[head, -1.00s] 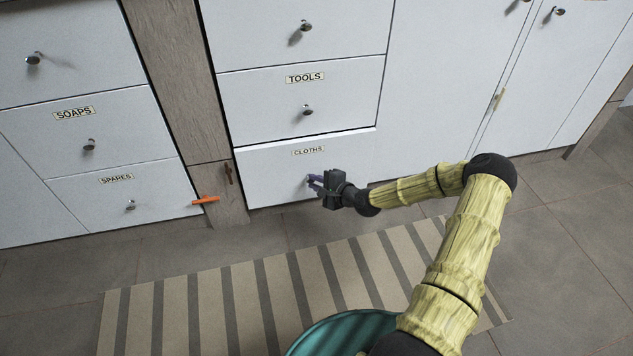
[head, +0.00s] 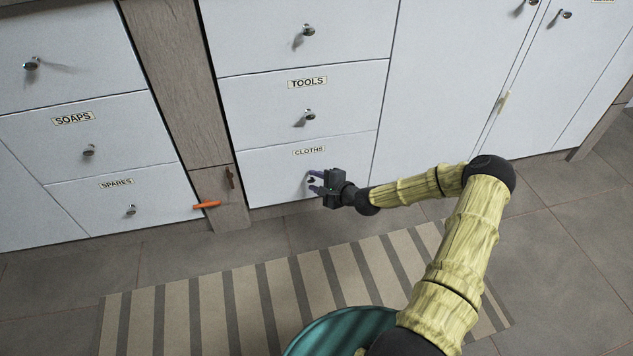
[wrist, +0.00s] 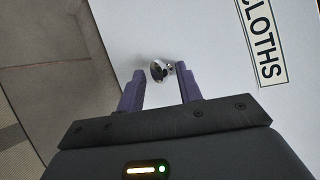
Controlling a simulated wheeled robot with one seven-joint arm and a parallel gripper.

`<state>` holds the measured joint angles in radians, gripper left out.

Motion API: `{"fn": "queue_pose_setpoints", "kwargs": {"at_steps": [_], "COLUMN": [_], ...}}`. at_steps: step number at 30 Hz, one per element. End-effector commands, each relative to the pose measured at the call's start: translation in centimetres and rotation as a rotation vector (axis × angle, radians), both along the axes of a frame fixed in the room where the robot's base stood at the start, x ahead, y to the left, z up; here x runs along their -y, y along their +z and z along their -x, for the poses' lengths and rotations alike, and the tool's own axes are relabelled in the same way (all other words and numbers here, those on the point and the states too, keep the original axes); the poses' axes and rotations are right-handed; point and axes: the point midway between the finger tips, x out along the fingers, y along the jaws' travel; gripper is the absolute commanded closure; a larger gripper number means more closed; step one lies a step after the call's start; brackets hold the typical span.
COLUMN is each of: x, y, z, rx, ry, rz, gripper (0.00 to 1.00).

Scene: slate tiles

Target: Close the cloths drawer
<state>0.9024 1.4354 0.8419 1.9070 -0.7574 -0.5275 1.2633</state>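The cloths drawer (head: 270,178) is the white bottom drawer below the tools drawer. Its front looks flush with the cabinet, with only a thin seam above it. Its label (head: 309,151) reads CLOTHS and also shows in the wrist view (wrist: 262,40). My gripper (head: 314,182) is at the drawer front, right at its round metal knob. In the wrist view, the two purple fingers of my gripper (wrist: 160,70) are apart. The knob (wrist: 158,71) shows between the fingertips, with a visible gap on the left side; on the right it is very close to the finger.
The tools drawer (head: 350,105) is above, and the soaps (head: 130,125) and spares (head: 165,185) drawers are left; all look shut. An orange handle (head: 207,205) sticks out near the wooden post (head: 230,212). A striped rug (head: 200,305) lies on the tiled floor.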

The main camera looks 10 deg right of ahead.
Motion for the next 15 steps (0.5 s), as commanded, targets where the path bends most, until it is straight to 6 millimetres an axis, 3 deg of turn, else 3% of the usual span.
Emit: {"fn": "queue_pose_setpoints", "kwargs": {"at_steps": [8, 15], "x": [0.5, 2.3], "y": [0.7, 2.3], "z": [0.5, 3.5], "rx": [0.005, 0.000], "ry": [-0.002, -0.004], "rz": [-0.001, -0.002], "gripper": [0.61, 0.61]}}
